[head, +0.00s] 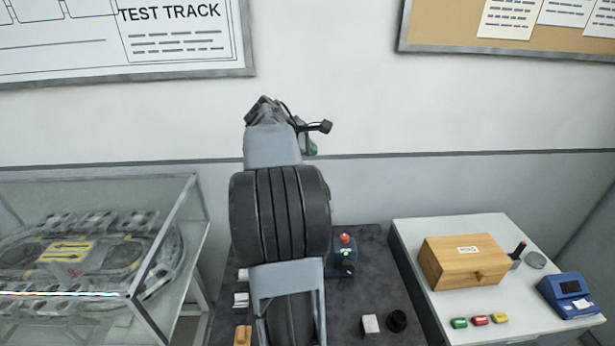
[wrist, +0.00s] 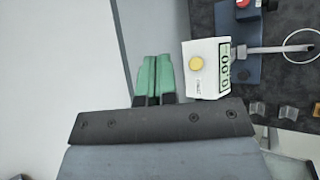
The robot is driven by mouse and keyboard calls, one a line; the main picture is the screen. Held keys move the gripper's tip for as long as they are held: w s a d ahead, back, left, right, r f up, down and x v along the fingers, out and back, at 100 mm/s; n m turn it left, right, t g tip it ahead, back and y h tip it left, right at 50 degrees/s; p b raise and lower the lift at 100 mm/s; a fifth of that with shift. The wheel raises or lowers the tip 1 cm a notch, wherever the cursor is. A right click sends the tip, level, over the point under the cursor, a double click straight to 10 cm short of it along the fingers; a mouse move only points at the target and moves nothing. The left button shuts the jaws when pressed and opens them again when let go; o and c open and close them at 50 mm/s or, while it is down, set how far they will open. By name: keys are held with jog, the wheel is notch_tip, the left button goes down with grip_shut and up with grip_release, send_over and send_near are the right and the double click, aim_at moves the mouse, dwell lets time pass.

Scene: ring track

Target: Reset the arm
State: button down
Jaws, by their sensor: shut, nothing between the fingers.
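My arm rises in the middle of the head view, with its end up against the wall and mostly turned away. My gripper (wrist: 155,75) shows in the wrist view with its two green fingers pressed together and nothing between them. A bit of green at the gripper (head: 312,148) also shows in the head view. The gripper is in the air, apart from the things on the dark table (head: 385,285).
In the wrist view, a white box (wrist: 203,84) with a yellow button and a display appears right of the fingers. A blue device (head: 345,262) with a red knob stands behind my arm. A glass case (head: 178,235) is left; a white table (head: 425,240) with a wooden box (head: 463,262) is right.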

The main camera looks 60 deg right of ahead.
dwell(0.4)
jog(key=shift+w+a+f+m, duration=0.1)
jog(key=shift+w+f+m, duration=0.1)
jog(key=shift+m, duration=0.5)
jog(key=a+f+m, duration=0.1)
jog(key=f, duration=0.1)
jog(key=a+f+m+t+y, duration=0.1)
jog(key=a+f, duration=0.1)
jog(key=a+f+m+y, duration=0.1)
jog(key=shift+w+a+f+m, duration=0.25)
jog(key=shift+f+m, duration=0.05)
jog(key=shift+f, duration=0.1)
jog(key=a+f+t+y+b, duration=0.2)
jog(key=a+f+t+y, duration=0.1)
jog(key=a, duration=1.6)
jog(key=s+a+f+t+y+b, duration=0.1)
jog(key=a+f, duration=0.4)
jog(key=a, duration=1.4)
jog(key=t+y+b, duration=0.1)
jog(key=t+y, duration=0.1)
jog(key=shift+s+a+f+t+y, duration=0.2)
jog(key=shift+s+f+t+y, duration=0.1)
jog(key=shift+t, duration=0.1)
jog(key=shift+d, duration=0.1)
